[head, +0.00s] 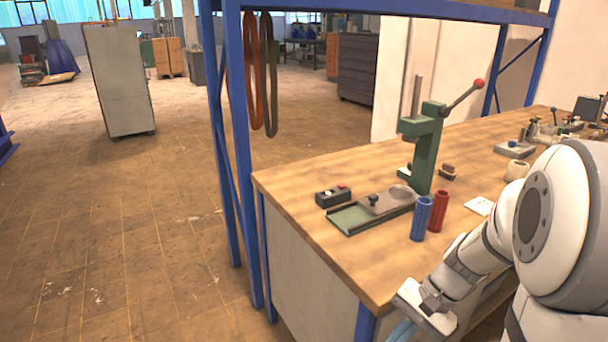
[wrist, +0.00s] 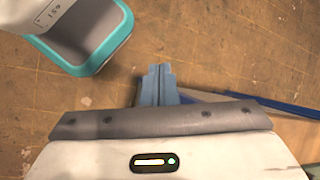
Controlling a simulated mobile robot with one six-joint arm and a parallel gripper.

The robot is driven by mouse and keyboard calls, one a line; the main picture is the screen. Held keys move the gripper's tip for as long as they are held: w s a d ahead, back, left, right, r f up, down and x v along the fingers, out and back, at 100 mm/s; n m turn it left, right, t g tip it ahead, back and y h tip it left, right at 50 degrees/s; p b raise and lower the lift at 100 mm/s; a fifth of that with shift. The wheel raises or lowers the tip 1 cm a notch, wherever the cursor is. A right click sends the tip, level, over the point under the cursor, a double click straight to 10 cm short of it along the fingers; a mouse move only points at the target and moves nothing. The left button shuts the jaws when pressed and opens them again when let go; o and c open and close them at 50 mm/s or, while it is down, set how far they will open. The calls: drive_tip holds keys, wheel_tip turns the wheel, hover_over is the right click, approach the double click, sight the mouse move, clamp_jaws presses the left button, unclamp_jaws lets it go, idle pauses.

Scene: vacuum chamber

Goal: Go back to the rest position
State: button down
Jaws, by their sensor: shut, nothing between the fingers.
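My gripper (wrist: 158,86) shows in the wrist view with its blue fingers closed together and nothing between them. Below the fingers in that view is the tiled brown floor (wrist: 235,60). In the head view my gripper (head: 402,332) is at the lower edge, in front of the workbench's front edge and below its top. Most of the fingers are cut off there. My white arm comes in from the right side of the head view.
The wooden workbench (head: 300,188) carries a green press (head: 425,150), a control box (head: 333,196), a blue cylinder (head: 421,219) and a red cylinder (head: 438,211). A blue rack post (head: 240,150) stands at its left corner. The floor (head: 120,240) to the left is open.

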drive_tip(key=s+a+r+n+t+h+p, duration=0.1)
drive_tip(key=s+r+n+t+h+p, duration=0.1)
drive_tip(key=r, duration=0.7)
drive_tip(key=s+a+r+n+t+h+p, duration=0.2)
drive_tip(key=s+r+n+h+p, duration=0.2)
drive_tip(key=r, duration=0.5)
drive_tip(key=n+p, duration=0.1)
drive_tip(key=p, duration=0.1)
drive_tip(key=shift+n+p, duration=0.35)
drive_tip(key=shift+n, duration=0.05)
